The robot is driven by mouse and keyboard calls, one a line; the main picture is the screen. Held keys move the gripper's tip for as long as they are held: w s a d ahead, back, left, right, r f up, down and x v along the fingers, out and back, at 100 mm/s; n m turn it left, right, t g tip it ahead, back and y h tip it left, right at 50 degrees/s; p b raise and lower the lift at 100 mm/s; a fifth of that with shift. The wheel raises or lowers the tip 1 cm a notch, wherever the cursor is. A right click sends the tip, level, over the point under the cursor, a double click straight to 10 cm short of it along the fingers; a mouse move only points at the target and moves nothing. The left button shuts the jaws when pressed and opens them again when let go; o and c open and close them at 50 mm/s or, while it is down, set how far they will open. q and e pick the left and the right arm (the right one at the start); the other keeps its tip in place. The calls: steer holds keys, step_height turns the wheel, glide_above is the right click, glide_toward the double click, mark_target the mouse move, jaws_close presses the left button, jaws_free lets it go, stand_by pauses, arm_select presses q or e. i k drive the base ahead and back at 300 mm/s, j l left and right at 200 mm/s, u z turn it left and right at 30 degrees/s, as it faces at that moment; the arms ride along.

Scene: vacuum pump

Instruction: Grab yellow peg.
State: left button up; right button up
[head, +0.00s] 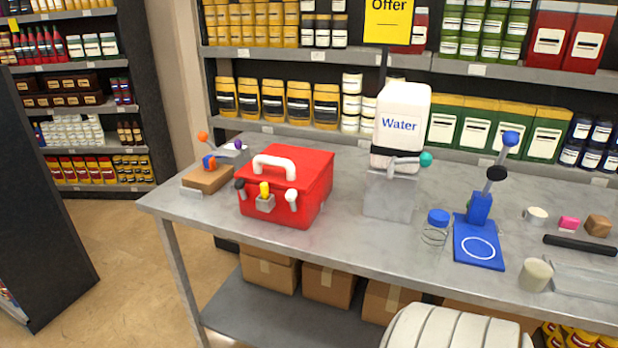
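The yellow peg (264,189) stands upright at the front of the red box (312,185). Its lower end is hidden in a small grey holder (265,204) on the box's front. The box has a white handle on top, a dark knob left of the peg and a white knob to its right. It sits on the left half of the grey table (350,236). Neither of my grippers is in view.
A brown block with a small lever device (208,178) stands left of the box. A water container (400,125) on a grey stand and a blue lever press (479,225) stand to the right. The table in front of the box is clear.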

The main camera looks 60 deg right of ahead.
mark_target(264, 185)
steer(key=z, duration=1.5)
steer(key=u, duration=0.2)
